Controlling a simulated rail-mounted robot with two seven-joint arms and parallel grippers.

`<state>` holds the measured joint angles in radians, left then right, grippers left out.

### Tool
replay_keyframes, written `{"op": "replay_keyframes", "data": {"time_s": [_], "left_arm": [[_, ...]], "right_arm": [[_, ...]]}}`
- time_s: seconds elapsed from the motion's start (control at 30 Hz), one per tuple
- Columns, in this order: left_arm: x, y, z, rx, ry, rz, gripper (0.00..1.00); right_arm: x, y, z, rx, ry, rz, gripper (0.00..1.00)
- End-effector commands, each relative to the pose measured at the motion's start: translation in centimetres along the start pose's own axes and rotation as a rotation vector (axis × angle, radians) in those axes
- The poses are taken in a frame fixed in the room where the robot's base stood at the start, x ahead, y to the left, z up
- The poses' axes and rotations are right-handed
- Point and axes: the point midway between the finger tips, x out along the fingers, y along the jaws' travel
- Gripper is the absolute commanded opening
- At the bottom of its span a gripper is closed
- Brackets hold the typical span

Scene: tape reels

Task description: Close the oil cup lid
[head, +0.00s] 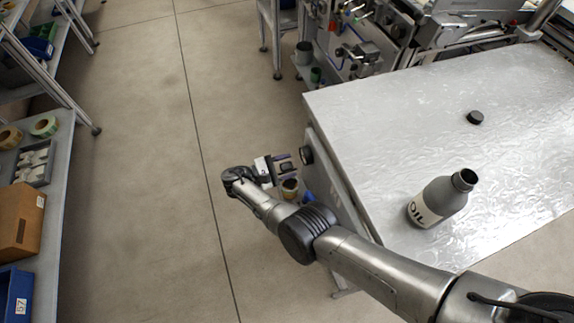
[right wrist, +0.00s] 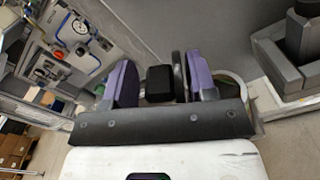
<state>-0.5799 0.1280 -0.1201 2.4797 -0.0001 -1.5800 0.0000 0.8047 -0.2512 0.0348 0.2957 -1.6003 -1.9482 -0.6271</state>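The oil cup is a grey bottle (head: 445,195) with a white "OIL" label. It stands upright near the front of the metal table (head: 380,130), its dark round mouth uncovered. A small black round lid (head: 475,117) lies on the table behind it, apart from the bottle. My right gripper (head: 288,165) is off the table's left side, far from both. The right wrist view shows its purple fingers (right wrist: 160,82) spread apart. A dark block shows between them; I cannot tell what it is, and the fingers do not visibly clamp it. My left gripper is not in view.
A shelf with tape rolls (head: 44,126), a cardboard box (head: 22,220) and a blue bin (head: 14,292) stands at the left. Machinery (head: 365,55) stands behind the table. The table around the bottle and lid is clear.

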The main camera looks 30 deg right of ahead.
Motion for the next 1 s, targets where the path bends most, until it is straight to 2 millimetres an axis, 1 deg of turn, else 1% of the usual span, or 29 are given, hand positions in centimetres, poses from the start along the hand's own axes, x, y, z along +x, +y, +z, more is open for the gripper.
{"op": "replay_keyframes", "data": {"time_s": [0.03,0.3,0.4,1.0], "left_arm": [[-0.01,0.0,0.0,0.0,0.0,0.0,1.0],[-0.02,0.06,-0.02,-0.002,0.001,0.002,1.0],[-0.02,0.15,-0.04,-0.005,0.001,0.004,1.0],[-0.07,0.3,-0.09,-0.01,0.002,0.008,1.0]], "right_arm": [[0.0,0.0,0.0,0.0,0.0,0.0,0.47],[-0.01,0.01,0.01,0.0,0.0,0.0,0.21],[-0.01,0.02,0.01,0.0,0.0,0.0,0.13],[0.0,0.08,0.08,0.013,0.001,0.0,0.12]]}}
